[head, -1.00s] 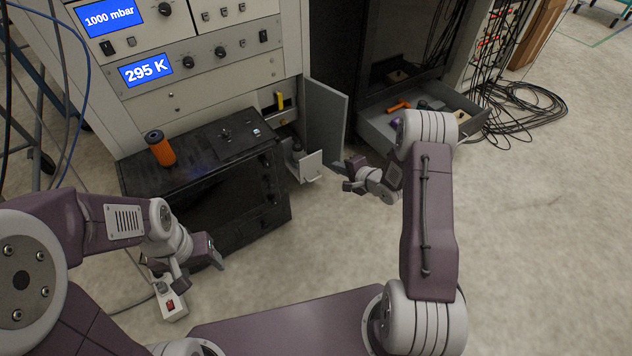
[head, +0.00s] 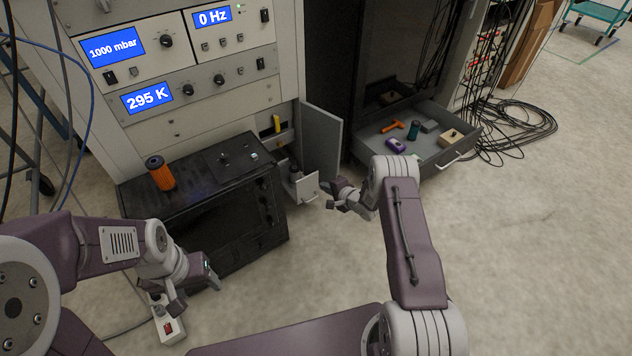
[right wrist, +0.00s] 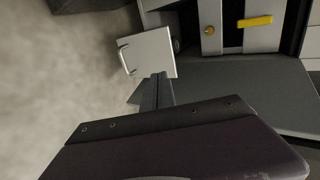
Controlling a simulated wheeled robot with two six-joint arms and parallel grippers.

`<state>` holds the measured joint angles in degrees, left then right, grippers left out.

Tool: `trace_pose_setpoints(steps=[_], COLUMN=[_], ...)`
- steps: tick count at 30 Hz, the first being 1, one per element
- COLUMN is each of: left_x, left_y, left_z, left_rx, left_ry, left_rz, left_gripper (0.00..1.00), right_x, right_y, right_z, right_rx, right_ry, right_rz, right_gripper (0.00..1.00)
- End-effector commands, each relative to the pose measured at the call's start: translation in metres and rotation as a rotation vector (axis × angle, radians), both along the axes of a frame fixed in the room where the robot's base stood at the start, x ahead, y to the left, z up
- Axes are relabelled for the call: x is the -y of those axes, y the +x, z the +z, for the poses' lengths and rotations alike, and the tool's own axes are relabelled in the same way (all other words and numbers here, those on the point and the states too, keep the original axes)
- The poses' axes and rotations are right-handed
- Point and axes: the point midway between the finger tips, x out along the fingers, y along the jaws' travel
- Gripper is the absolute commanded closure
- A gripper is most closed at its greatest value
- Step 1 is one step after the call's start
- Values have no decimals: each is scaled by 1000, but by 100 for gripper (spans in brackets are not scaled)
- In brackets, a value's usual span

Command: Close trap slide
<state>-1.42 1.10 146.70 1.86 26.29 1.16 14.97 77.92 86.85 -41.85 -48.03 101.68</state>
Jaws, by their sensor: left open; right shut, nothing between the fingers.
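The trap slide (head: 306,188) has a pale square front with a small handle. It stands pulled out of the opening low in the cabinet in the head view, and its front also shows in the right wrist view (right wrist: 153,54). My right gripper (head: 328,193) is shut and empty, just right of the slide front. In the right wrist view its closed fingers (right wrist: 161,88) overlap the lower edge of the front; I cannot tell whether they touch. My left gripper (head: 200,292) is open and empty, low in front of the black bench unit.
A grey door (head: 322,140) stands open right of the slide. A yellow handle (head: 277,123) sits inside the opening. The black unit (head: 205,185) carries an orange cylinder (head: 160,173). An open drawer (head: 440,150) with tools lies at right. A power strip (head: 168,327) lies near my left gripper.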

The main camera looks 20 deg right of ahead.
Motion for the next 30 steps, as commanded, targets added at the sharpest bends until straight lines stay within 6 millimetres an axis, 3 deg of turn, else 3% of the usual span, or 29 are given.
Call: trace_pose_setpoints(steps=[1,3,9,15,30], left_x=[0,0,0,0,0], left_y=[0,0,0,0,0], left_z=[-17,-27,-48,-52,-47], left_rx=[0,0,1,1,1], left_ry=[0,0,0,0,0], left_rz=[0,0,0,0,0], left_gripper=[36,36,36,36,36], right_x=[-4,-8,-18,-21,-21], right_y=[9,21,49,58,58], right_z=[-14,-21,-18,-13,-11], right_rx=[4,4,3,0,0], right_ry=[-1,-1,-1,-1,0], right_rz=[2,2,2,1,0], right_gripper=[100,100,100,100,100])
